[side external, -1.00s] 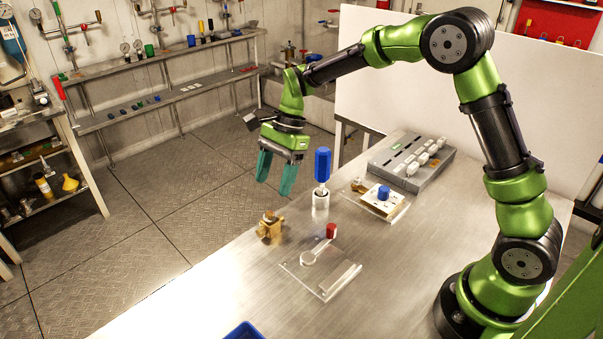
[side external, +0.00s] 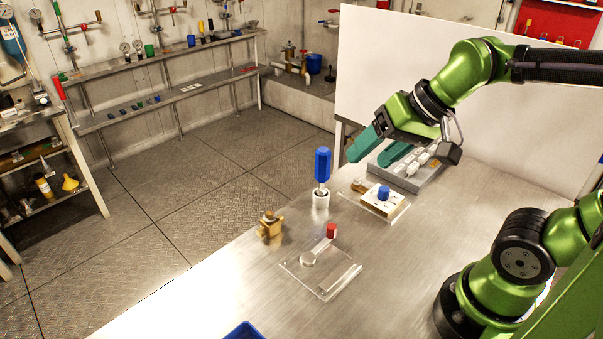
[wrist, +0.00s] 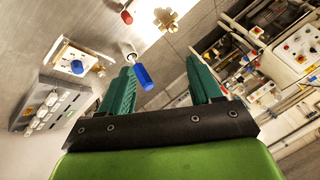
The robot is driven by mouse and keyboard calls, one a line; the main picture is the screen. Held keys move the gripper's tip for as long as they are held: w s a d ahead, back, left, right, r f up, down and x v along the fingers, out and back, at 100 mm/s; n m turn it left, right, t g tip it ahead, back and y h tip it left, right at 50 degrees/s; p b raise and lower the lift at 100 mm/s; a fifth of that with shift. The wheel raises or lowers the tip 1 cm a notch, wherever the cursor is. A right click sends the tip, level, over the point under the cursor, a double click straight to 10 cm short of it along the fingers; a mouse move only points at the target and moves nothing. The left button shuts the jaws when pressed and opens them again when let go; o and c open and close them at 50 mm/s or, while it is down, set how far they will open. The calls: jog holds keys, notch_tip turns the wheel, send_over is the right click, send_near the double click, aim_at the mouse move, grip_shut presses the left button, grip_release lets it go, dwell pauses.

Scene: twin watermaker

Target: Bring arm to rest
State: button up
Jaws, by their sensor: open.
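My gripper (side external: 379,152) is raised above the back of the metal bench, in front of the white panel. Its two teal fingers point down and to the left, spread apart with nothing between them. It also shows in the wrist view (wrist: 163,78), open and empty. The fingers hide part of the grey block with white switches (side external: 420,172) in the side view; whether they touch it is hard to tell, though the wrist view shows it apart, at the left (wrist: 50,108). My arm is folded back to the right.
A blue-handled tool (side external: 322,165) stands upright in a white holder. Near it are a blue-knobbed valve plate (side external: 383,200), a brass fitting (side external: 270,226) and a clear plate with a red-tipped lever (side external: 325,280). A blue tray (side external: 244,331) shows at the front edge.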

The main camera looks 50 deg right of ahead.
jog(key=shift+s+d+f+n+t, duration=0.1)
jog(key=shift+s+f+n+t, duration=0.1)
jog(key=shift+s+n, duration=0.25)
jog(key=shift+s+d+f+n+t, duration=0.15)
jog(key=shift+s+n+t, duration=0.1)
jog(key=shift+s, duration=0.35)
dwell(0.6)
